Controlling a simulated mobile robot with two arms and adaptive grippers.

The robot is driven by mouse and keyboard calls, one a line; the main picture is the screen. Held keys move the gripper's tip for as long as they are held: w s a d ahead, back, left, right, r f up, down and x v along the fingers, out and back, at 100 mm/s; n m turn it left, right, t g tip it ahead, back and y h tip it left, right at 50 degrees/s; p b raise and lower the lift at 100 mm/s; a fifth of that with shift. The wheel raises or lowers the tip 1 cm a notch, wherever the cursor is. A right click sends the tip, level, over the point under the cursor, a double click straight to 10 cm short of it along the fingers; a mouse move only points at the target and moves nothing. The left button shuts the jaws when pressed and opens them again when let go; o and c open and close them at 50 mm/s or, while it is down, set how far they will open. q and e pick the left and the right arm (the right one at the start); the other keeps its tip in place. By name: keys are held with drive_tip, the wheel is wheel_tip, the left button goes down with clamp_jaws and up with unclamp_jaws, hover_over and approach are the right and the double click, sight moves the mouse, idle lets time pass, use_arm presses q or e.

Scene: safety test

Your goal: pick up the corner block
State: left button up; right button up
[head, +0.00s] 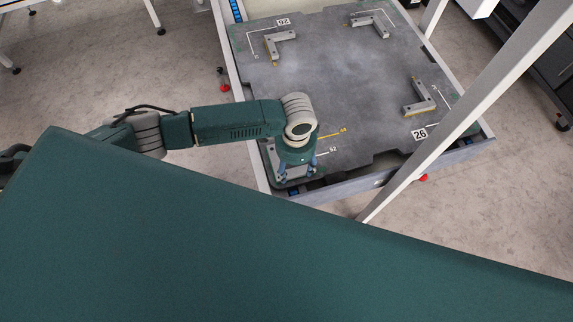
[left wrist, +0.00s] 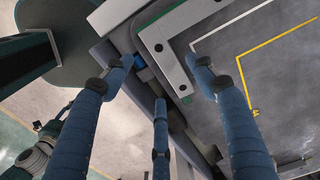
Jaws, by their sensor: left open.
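A pale grey L-shaped corner block (left wrist: 168,42) with dark holes lies at the near left corner of the dark grey plate (head: 325,75). In the head view my left arm and gripper mostly hide this block. My left gripper (head: 298,172) points down over that corner, open, with blue fingers. In the left wrist view the fingers of the left gripper (left wrist: 162,72) are spread. One fingertip is on the inner side of the L and another beyond its outer side. I cannot tell whether any finger touches it. My right gripper is not in view.
Other corner blocks stand at the far left (head: 279,44), far right (head: 371,24) and near right (head: 420,100) corners. The plate's middle is clear. A pale slanted post (head: 470,112) crosses the right side. A raised frame edge (head: 460,154) borders the plate.

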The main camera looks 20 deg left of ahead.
sight(292, 175)
use_arm(q)
drive_tip(key=f, duration=0.3)
drive_tip(key=shift+a+f+p, duration=0.35)
drive_tip(key=shift+f, duration=0.65)
drive_tip(key=shift+c, duration=1)
drive_tip(key=c, duration=0.9)
clamp_jaws()
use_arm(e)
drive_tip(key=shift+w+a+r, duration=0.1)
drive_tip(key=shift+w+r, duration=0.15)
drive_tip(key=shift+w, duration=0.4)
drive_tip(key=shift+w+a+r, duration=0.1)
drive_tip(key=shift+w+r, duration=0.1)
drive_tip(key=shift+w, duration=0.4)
